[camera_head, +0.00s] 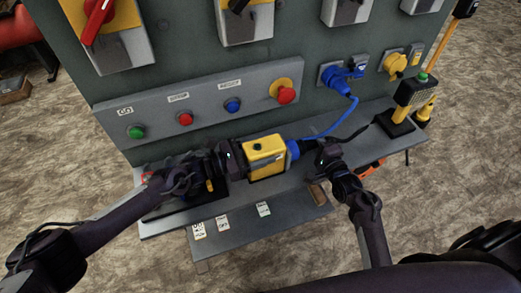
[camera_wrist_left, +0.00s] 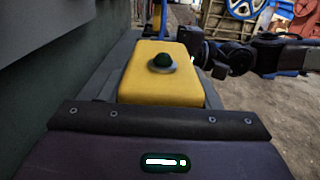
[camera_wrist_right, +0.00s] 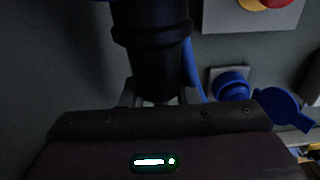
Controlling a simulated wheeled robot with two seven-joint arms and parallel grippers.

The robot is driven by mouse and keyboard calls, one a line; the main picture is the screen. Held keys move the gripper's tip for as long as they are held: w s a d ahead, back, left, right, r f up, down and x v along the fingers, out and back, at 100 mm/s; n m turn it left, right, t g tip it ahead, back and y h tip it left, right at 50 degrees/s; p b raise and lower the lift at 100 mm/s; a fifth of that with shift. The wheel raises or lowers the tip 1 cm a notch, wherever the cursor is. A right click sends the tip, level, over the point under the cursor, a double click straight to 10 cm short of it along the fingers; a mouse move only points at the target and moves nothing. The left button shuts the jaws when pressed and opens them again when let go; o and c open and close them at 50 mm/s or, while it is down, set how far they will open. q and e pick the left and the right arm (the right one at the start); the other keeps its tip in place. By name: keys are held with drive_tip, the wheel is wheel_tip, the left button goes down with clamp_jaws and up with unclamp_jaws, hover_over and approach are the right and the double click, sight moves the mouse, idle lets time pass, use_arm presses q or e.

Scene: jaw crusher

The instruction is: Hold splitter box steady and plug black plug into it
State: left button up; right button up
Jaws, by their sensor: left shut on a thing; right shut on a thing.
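The splitter box (camera_head: 264,158) is yellow with a dark round knob on top and a blue socket (camera_head: 293,150) on its right end. It sits at the shelf's middle and fills the centre of the left wrist view (camera_wrist_left: 160,85). My left gripper (camera_head: 240,160) is shut on its left end. My right gripper (camera_head: 317,153) is shut on the black plug (camera_wrist_right: 152,45), just right of the blue socket. The plug is mostly hidden in the head view, so I cannot tell whether it is in the socket or only close to it.
A blue cable (camera_head: 335,122) runs from a blue wall plug (camera_head: 338,78) down behind the box. A grey panel (camera_head: 205,106) with buttons stands behind the shelf (camera_head: 225,196). A yellow-black device (camera_head: 408,98) stands at the shelf's right end. Labels lie along the front.

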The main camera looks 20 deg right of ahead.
drive_tip(key=shift+a, duration=0.55)
drive_tip(key=o, duration=1.1)
drive_tip(key=shift+w+d, duration=0.15)
drive_tip(key=shift+d, duration=2.1)
drive_tip(key=shift+w+d, duration=0.15)
drive_tip(key=shift+d, duration=2.05)
use_arm(q)
drive_tip(key=o, duration=1.5)
